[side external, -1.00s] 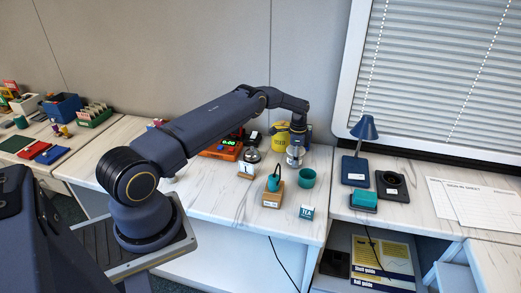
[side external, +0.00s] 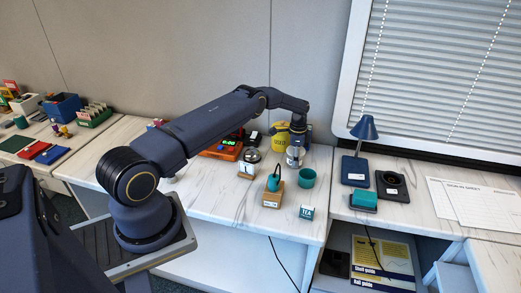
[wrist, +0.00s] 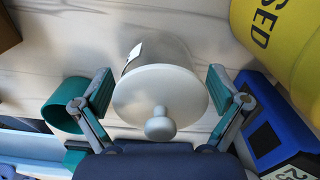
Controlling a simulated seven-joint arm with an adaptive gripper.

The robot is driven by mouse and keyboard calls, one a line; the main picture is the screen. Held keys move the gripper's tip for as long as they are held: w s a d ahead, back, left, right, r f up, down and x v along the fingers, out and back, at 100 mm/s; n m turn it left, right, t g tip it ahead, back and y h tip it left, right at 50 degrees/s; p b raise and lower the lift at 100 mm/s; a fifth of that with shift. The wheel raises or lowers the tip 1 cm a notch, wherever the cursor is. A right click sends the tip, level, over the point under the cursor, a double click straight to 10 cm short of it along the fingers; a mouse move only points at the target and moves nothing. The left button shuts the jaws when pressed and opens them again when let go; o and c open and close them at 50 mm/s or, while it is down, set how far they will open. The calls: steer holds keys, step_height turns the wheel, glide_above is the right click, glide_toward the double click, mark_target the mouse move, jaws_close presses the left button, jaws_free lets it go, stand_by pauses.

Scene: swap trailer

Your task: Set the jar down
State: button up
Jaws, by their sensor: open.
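The jar (wrist: 170,55) is pale with a round white lid (wrist: 160,93) and a knob on top. It fills the middle of the wrist view, and in the side view (side external: 294,158) it appears on the white counter. My gripper (wrist: 160,90) is open, with one teal-padded finger on each side of the jar. A gap shows between the right finger and the lid; the left finger is close to the lid's edge. In the side view my gripper (side external: 297,140) is directly above the jar. The jar's base is hidden in the wrist view.
A teal cup (side external: 307,178) stands just in front of the jar. A yellow container (side external: 280,136) is close behind. A blue lamp (side external: 365,130) stands to the right.

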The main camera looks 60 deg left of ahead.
step_height(320, 180, up, 12)
steer(key=shift+f, duration=0.15)
steer(key=s+d+r+n+t, duration=0.1)
steer(key=s+d+r, duration=0.25)
steer(key=r, duration=0.45)
steer(key=s+d+r+n+t, duration=0.1)
steer(key=s+d+r, duration=0.1)
steer(key=d+r, duration=0.35)
steer(key=s+d+r+n, duration=0.1)
steer(key=s+d+r, duration=0.15)
steer(key=r, duration=0.65)
steer(key=s+d+r+n+t, duration=0.1)
steer(key=s+d+r, duration=0.25)
steer(key=s, duration=0.25)
steer(key=s+d+r+n+t, duration=0.1)
steer(key=s+d+r, duration=0.25)
steer(key=s, duration=0.25)
steer(key=s+d+f+n, duration=0.1)
steer(key=s+d+f, duration=0.1)
steer(key=s, duration=0.5)
steer(key=s+d+f+n+t, duration=0.1)
steer(key=s+d+f, duration=0.1)
steer(key=s, duration=0.5)
steer(key=shift+s+d+t, duration=0.3)
steer(key=shift+s+d, duration=0.05)
